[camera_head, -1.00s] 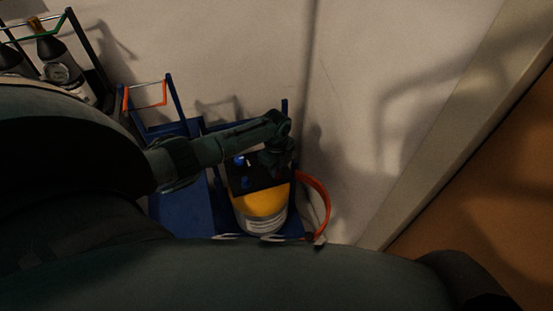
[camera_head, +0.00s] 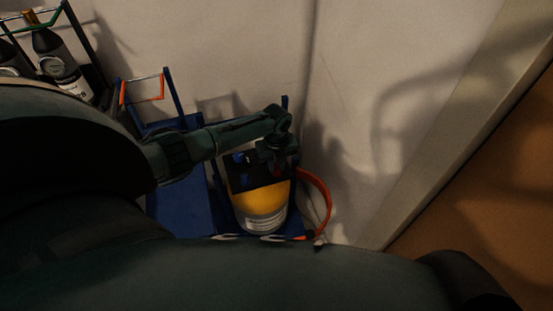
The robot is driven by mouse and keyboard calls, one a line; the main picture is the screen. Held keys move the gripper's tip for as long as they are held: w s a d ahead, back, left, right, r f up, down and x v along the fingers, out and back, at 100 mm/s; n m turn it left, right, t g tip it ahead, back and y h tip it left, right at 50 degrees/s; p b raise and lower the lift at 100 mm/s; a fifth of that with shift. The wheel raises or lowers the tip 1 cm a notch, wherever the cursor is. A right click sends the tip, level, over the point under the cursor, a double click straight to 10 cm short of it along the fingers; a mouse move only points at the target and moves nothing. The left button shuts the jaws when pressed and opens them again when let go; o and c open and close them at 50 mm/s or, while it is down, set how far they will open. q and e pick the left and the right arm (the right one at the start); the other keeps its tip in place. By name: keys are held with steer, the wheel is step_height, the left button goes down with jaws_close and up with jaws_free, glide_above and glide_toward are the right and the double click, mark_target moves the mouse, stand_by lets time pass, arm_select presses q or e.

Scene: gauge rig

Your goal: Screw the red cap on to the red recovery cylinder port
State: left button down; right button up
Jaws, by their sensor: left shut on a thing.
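The recovery cylinder (camera_head: 262,203) stands upright in the blue rack, with a yellow body, a white label and a dark top. Blue fittings (camera_head: 239,158) show on the left of its top. My left gripper (camera_head: 274,162) is over the right part of the dark top, its fingers pointing down and shut. A small dark red patch (camera_head: 277,172), seemingly the red cap, shows at the fingertips. The red port is hidden under the gripper, so I cannot tell whether cap and port touch. My right gripper is out of view.
An orange-red hose (camera_head: 325,195) curves down to the right of the cylinder. A blue rack (camera_head: 180,208) with an orange-and-silver handle stands left. Dark bottles (camera_head: 57,65) stand in a rack at upper left. The pale wall (camera_head: 400,50) rises behind.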

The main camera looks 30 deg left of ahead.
arm_select(q)
steer(key=m, duration=0.2)
steer(key=shift+w+a+m+b, duration=0.1)
steer(key=shift+w+m+b, duration=0.05)
steer(key=shift+m+b, duration=0.2)
steer(key=shift+r+m, duration=0.1)
steer(key=shift+m, duration=0.65)
steer(key=shift+m+b, duration=0.4)
steer(key=shift+m, duration=0.9)
steer(key=c, duration=1.5)
jaws_free()
steer(key=shift+o, duration=0.6)
steer(key=o, duration=0.5)
steer(key=shift+c, duration=0.2)
